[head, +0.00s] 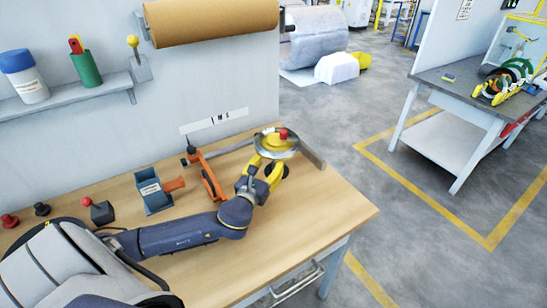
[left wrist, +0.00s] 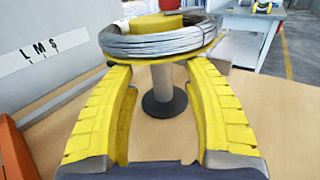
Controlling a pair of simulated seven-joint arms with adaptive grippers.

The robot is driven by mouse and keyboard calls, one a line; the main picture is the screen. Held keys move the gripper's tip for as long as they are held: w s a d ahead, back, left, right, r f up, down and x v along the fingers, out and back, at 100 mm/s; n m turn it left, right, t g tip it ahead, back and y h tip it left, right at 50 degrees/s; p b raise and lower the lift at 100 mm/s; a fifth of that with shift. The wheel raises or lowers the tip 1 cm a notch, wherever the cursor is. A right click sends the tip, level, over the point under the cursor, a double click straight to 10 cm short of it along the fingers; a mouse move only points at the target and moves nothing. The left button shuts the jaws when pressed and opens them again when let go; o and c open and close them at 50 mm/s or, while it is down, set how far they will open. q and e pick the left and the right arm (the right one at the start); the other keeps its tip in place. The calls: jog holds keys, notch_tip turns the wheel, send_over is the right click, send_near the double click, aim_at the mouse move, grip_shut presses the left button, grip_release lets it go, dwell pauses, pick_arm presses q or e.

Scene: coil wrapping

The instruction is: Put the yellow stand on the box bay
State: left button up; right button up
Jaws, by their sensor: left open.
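The yellow stand (head: 268,139) is at the far right part of the wooden bench and carries a coil of silvery wire (head: 283,150). In the left wrist view, the stand's yellow disc (left wrist: 150,60) sits on a grey post with a dark round base (left wrist: 165,103). My left gripper (left wrist: 160,78) is open, with its yellow fingers on either side of the post just below the disc. It also shows at the stand in the head view (head: 263,160). Contact with the post is unclear. I cannot identify the box bay. My right gripper is not in view.
An orange tool (head: 206,178) and a blue box-shaped holder (head: 153,192) stand left of the stand. Several small knobs lie farther left. The bench's right front (head: 320,210) is clear. A second table (head: 450,83) with coil gear stands across the floor.

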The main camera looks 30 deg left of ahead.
pick_arm(q)
jog(key=shift+s+d, duration=0.15)
jog(key=shift+s, duration=0.95)
jog(key=shift+s+d, duration=0.15)
jog(key=shift+s, duration=0.9)
